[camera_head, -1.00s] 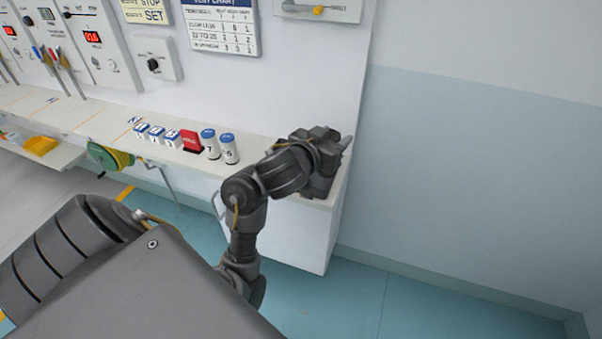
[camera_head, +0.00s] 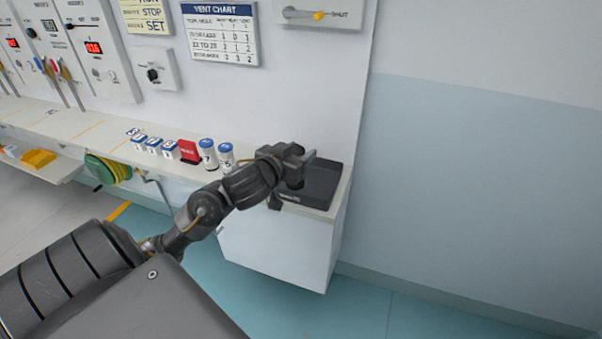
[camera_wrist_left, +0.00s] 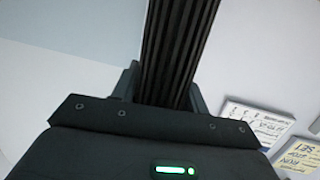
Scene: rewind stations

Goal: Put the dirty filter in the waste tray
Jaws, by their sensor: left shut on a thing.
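My left gripper (camera_head: 298,166) is over the left part of a dark grey open tray (camera_head: 323,184), which I take for the waste tray, at the right end of the white shelf. In the left wrist view my left gripper (camera_wrist_left: 160,92) is shut on a dark, ribbed piece, which I take for the dirty filter (camera_wrist_left: 172,50); it reaches up out of the picture. In the head view I cannot make out the filter clearly, and the gripper hides part of the tray. My right gripper is not in view.
White canisters with blue lids (camera_head: 208,154) and a red block (camera_head: 189,151) stand on the shelf (camera_head: 75,127) left of the gripper. A green reel (camera_head: 105,169) hangs at the shelf front. A wall chart (camera_head: 221,33) hangs above. The floor on the right is clear.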

